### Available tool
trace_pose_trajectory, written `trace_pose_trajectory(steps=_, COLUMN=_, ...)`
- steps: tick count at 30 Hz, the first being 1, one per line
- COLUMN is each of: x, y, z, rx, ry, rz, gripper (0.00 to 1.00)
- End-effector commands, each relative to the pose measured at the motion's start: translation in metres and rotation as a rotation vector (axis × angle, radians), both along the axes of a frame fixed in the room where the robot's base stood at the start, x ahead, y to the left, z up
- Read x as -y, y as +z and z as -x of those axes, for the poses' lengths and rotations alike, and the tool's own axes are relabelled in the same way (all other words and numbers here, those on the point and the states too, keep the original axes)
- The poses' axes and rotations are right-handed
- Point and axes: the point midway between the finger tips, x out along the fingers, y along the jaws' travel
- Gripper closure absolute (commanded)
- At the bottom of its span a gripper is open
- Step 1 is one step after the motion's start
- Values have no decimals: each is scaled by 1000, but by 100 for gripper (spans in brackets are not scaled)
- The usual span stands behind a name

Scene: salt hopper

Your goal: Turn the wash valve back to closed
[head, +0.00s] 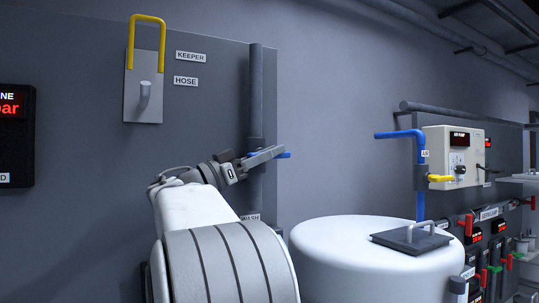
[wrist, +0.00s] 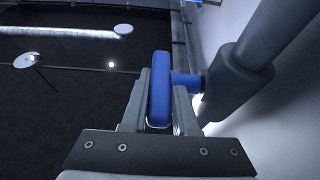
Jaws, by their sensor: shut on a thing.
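The wash valve's blue lever (wrist: 159,88) stands between the two fingers of my gripper (wrist: 158,105) in the wrist view, and the fingers are shut on it. Its blue stem (wrist: 186,79) joins the grey vertical pipe (wrist: 240,75) on the right. In the head view my gripper (head: 268,156) is at the pipe (head: 256,95), and a blue end of the lever (head: 285,155) shows past the fingertips. The rest of the lever is hidden there by the gripper. A WASH label (head: 249,218) is on the panel below, partly hidden by my arm.
A yellow keeper (head: 147,35) hangs on a plate with a hook (head: 144,92) at upper left. A white round vessel (head: 360,265) with a handled grey lid (head: 410,238) stands to the right. Behind it are a blue air pipe (head: 420,170) with a yellow lever (head: 440,178) and a control box (head: 458,155).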

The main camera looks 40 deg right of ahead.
Motion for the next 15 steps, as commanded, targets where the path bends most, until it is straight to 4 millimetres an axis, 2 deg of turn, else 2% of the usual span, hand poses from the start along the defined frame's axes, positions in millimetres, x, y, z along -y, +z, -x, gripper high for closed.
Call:
trace_pose_trajectory(steps=13, x=0, y=-1, z=0, rx=20, ry=0, rz=-62, gripper=100)
trace_pose_trajectory(steps=14, x=0, y=-1, z=0, rx=19, ry=0, rz=-61, gripper=69)
trace_pose_trajectory(steps=15, x=0, y=-1, z=0, rx=19, ry=0, rz=-61, gripper=62)
